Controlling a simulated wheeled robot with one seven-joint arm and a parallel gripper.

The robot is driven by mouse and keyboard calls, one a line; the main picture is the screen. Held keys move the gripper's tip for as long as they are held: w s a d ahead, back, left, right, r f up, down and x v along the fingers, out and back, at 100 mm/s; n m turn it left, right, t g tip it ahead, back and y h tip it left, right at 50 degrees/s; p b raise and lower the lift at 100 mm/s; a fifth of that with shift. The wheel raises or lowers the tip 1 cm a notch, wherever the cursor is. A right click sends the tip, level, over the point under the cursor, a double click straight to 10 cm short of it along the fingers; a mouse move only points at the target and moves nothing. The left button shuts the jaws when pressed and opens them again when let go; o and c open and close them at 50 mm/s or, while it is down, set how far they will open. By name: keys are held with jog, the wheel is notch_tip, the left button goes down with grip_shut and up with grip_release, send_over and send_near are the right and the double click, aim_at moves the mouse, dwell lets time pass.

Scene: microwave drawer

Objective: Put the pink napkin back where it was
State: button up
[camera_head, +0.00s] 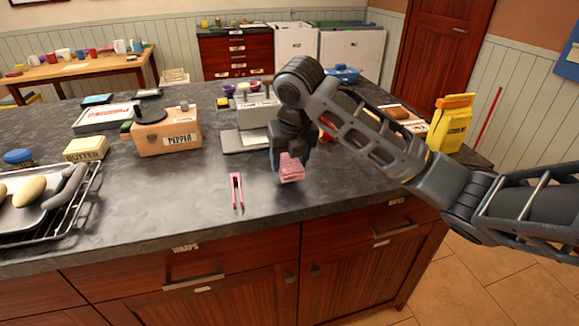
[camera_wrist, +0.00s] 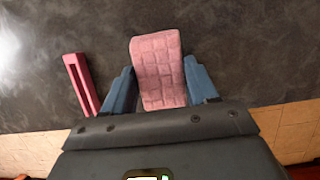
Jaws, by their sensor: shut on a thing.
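The pink napkin (camera_head: 291,168) is a folded, quilted-looking cloth above the dark counter near its front edge. My gripper (camera_head: 290,157) points down and is shut on it. In the wrist view the napkin (camera_wrist: 160,68) sits between the two blue fingers of my gripper (camera_wrist: 160,88). I cannot tell for sure whether the napkin touches the counter. Pink tongs (camera_head: 237,190) lie on the counter to the left of the napkin, and they also show in the wrist view (camera_wrist: 80,82).
A wooden pepper box (camera_head: 167,133), a butter box (camera_head: 86,149) and a metal rack with a tray (camera_head: 75,205) stand to the left. A grey scale-like appliance (camera_head: 240,140) is behind my gripper. A yellow bag (camera_head: 451,124) stands at the right. The counter (camera_head: 170,200) around the tongs is clear.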

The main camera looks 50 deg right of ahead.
aim_at(290, 163)
jog(key=shift+f, duration=1.4)
jog(key=shift+f, duration=0.1)
jog(key=o, duration=0.9)
jog(key=shift+o, duration=0.2)
